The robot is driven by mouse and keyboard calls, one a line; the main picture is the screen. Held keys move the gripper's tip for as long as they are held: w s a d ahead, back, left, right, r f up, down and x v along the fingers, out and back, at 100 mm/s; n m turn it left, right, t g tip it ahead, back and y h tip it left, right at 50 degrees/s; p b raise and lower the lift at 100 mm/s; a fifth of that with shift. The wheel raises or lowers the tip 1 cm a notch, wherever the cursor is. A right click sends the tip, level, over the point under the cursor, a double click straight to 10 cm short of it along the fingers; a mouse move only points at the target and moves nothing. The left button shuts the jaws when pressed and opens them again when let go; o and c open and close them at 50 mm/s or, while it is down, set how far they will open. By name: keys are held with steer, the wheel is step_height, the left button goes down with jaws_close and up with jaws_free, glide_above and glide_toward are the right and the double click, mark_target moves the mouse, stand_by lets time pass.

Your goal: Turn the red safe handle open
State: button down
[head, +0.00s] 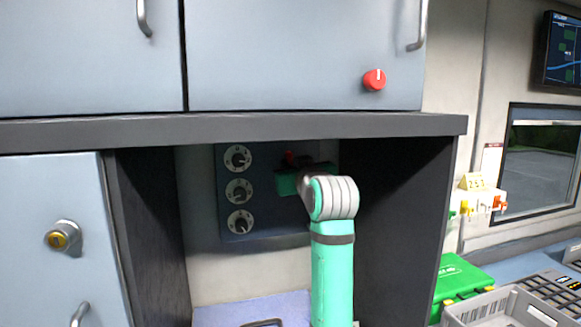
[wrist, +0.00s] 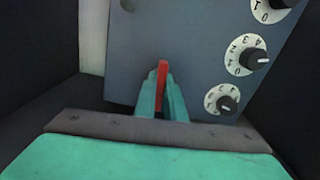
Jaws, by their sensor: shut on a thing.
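The red safe handle (head: 289,156) shows as a small red bit on the dark panel inside the cabinet niche in the head view. My arm hides most of it there. In the wrist view the red handle (wrist: 162,80) stands upright as a narrow bar between my gripper's two green fingers. My gripper (wrist: 162,98) is shut on it, one finger on each side. In the head view my gripper (head: 288,180) is at the right part of the panel, partly hidden by my wrist.
The grey-blue panel (head: 262,210) carries several numbered dials, such as the top dial (head: 238,158), left of my gripper. Dark niche walls stand on both sides, with a shelf edge (head: 230,128) above. A red knob (head: 374,79) is on the upper cabinet door.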

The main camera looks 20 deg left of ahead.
steer(key=shift+r+m, duration=0.15)
steer(key=shift+m, duration=0.45)
steer(key=c, duration=1.8)
jaws_free()
steer(key=shift+c, duration=0.2)
steer(key=v, duration=1)
steer(key=shift+s+d, duration=0.25)
steer(key=shift+s, duration=0.1)
